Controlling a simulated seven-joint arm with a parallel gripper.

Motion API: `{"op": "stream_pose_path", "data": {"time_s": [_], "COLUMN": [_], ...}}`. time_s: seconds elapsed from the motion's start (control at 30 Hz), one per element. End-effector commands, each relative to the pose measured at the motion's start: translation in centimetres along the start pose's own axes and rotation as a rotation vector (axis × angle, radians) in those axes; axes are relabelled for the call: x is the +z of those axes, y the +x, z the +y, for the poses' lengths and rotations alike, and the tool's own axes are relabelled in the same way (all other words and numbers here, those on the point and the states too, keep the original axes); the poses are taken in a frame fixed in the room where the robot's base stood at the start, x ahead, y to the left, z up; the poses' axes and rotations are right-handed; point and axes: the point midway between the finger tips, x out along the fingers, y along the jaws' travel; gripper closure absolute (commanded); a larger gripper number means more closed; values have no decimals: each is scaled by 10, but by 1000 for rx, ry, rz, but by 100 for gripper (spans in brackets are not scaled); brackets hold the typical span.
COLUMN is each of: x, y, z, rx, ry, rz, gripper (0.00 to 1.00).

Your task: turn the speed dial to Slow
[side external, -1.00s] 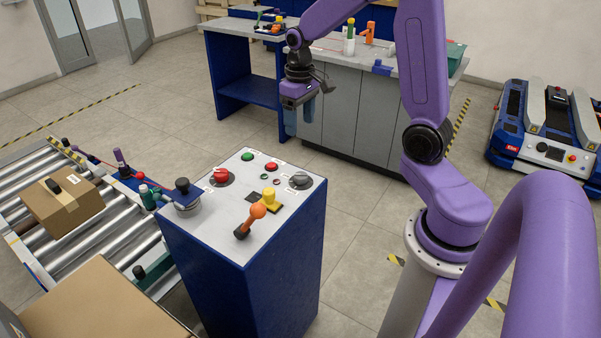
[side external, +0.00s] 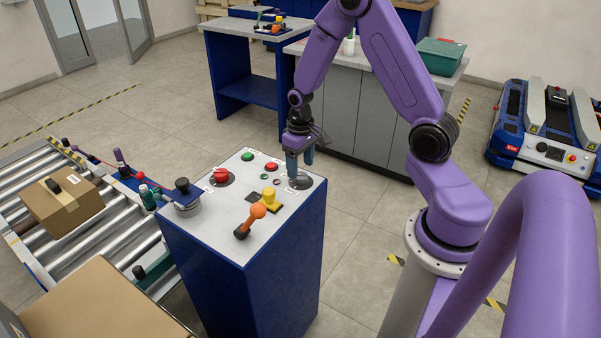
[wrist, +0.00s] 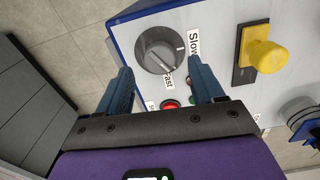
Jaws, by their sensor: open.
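The speed dial is a round grey knob (wrist: 158,48) at the corner of the control panel, with a pale pointer line on its right part. The label "Slow" (wrist: 193,42) stands to its right and "Fast" (wrist: 168,80) just below it in the wrist view. My gripper (wrist: 162,86) is open, its two blue fingers apart with nothing between them. In the side view my gripper (side external: 300,160) hangs pointing down over the dial (side external: 305,182) and partly hides it. I cannot tell the exact gap between fingertips and knob.
The blue pedestal (side external: 241,265) also carries a yellow switch (side external: 270,198), an orange lever (side external: 257,211), a red knob (side external: 221,175) and small push buttons. A roller conveyor with a box (side external: 64,200) lies left.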

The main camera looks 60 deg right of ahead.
Motion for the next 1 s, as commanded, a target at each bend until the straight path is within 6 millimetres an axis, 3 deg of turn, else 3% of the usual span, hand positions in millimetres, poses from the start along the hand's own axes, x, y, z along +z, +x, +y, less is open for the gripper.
{"op": "stream_pose_path", "data": {"time_s": [0.3,0.67,0.87,1.0], "x": [0,0,0,0], "y": [31,35,35,34], "z": [0,0,0,0], "rx": [0,0,0,0], "ry": [0,-1,-1,-2], "rz": [0,1,1,1], "gripper": [33,33,89,89]}}
